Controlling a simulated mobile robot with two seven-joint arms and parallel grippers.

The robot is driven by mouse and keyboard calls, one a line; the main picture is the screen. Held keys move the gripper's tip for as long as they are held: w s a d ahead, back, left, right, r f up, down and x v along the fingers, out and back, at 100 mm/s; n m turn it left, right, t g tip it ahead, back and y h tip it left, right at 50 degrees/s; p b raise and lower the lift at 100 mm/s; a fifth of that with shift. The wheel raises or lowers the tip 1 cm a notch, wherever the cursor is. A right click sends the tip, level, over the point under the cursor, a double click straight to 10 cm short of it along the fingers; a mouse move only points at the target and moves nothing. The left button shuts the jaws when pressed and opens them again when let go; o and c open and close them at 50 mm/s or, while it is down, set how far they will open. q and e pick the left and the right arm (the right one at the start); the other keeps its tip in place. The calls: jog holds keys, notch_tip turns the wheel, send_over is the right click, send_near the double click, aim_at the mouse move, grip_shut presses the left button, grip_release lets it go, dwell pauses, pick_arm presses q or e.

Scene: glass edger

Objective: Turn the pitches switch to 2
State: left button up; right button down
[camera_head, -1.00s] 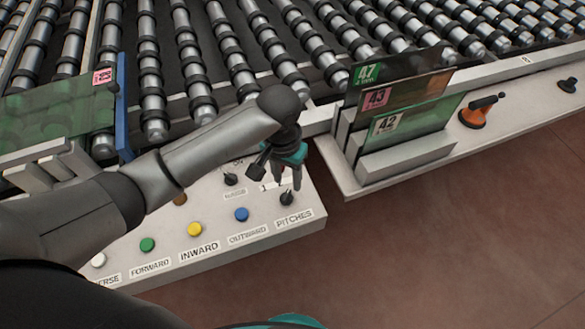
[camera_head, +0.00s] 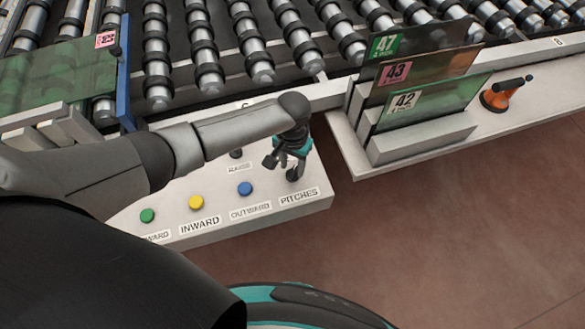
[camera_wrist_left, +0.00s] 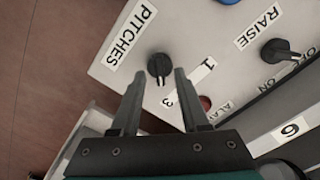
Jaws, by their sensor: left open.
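The PITCHES switch (camera_wrist_left: 158,66) is a round black knob on the white control panel (camera_wrist_left: 105,68). In the left wrist view its PITCHES label (camera_wrist_left: 131,36) is above and left of it, and a strip with 1 and 3 (camera_wrist_left: 188,84) lies below and right. Its handle points roughly down in that view. My left gripper (camera_head: 293,173) is open above the switch in the head view. In the left wrist view the knob appears between its two fingertips, with no clear contact. In the head view the gripper largely hides the knob. My right gripper is not in view.
Blue (camera_head: 245,188), yellow (camera_head: 196,202) and green (camera_head: 148,215) buttons line the panel. The RAISE knob (camera_wrist_left: 281,52) is nearby. Glass panes (camera_head: 420,88) stand in a rack to the right, beyond a gap. Conveyor rollers (camera_head: 205,60) lie behind.

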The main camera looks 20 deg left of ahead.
pick_arm(q)
jog(key=shift+f, duration=0.9)
grip_shut()
